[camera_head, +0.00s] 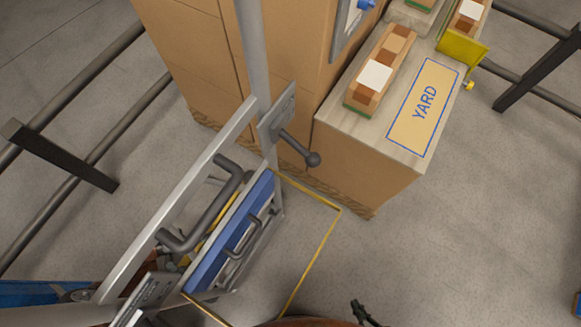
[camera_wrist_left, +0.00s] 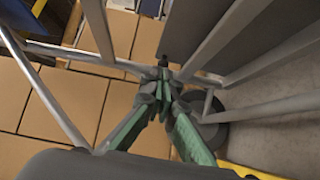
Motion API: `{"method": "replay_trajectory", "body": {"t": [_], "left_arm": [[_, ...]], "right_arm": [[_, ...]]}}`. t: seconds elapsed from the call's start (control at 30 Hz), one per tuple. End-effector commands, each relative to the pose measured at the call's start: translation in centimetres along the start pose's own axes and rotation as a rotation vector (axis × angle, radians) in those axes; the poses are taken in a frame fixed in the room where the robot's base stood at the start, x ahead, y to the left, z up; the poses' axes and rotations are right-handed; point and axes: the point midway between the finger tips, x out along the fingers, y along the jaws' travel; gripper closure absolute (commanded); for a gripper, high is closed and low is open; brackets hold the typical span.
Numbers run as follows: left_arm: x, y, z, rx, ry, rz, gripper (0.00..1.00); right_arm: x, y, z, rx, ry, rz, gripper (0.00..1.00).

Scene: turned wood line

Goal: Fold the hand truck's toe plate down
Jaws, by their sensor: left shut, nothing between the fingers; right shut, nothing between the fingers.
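The hand truck's pale tube frame (camera_wrist_left: 240,35) fills much of the left wrist view, with a dark wheel (camera_wrist_left: 215,128) at lower right. A flat dark grey plate (camera_wrist_left: 190,25) stands upright among the tubes; I cannot tell for certain that it is the toe plate. My left gripper (camera_wrist_left: 165,88) has green fingers closed together with nothing between them, close to the tubes; contact is unclear. In the head view I cannot make out the left gripper. My right gripper (camera_head: 361,311) shows as a small dark shape at the bottom edge, shut and empty.
In the head view, a pale frame with a dark handle (camera_head: 210,210) stands beside a blue panel (camera_head: 230,235). A ball-ended lever (camera_head: 312,159) sticks out above a yellow floor outline (camera_head: 318,245). Cardboard boxes (camera_head: 200,65) stand behind.

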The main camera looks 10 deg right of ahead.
Motion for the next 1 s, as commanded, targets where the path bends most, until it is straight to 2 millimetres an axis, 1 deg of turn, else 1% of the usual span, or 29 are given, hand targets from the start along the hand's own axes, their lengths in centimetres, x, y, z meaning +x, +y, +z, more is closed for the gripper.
{"method": "replay_trajectory", "body": {"t": [0.03, 0.23, 0.37, 0.47, 0.8, 1.0], "left_arm": [[-0.1, -0.4, 0.1, -0.006, -0.004, -0.001, 1.00], [0.1, -0.2, 0.1, -0.007, -0.007, -0.001, 1.00], [1.3, -0.1, 0.1, -0.006, -0.008, 0.001, 1.00], [3.0, -0.1, 0.2, -0.006, -0.008, 0.002, 1.00], [9.9, -0.3, 0.3, -0.008, -0.007, 0.001, 1.00], [11.8, -0.3, 2.3, -0.010, -0.007, 0.000, 1.00]], "right_arm": [[0.1, -0.1, 0.2, 0.006, -0.001, 0.001, 1.00], [-0.1, -0.1, -0.1, 0.008, 0.002, 0.002, 1.00], [-0.1, -0.1, -0.1, 0.008, -0.001, 0.003, 1.00], [0.0, -0.1, -0.1, 0.009, -0.005, 0.003, 1.00], [0.1, -0.1, 0.3, 0.003, 0.009, -0.001, 1.00], [0.1, -0.1, 0.2, 0.001, 0.019, -0.002, 1.00]]}}
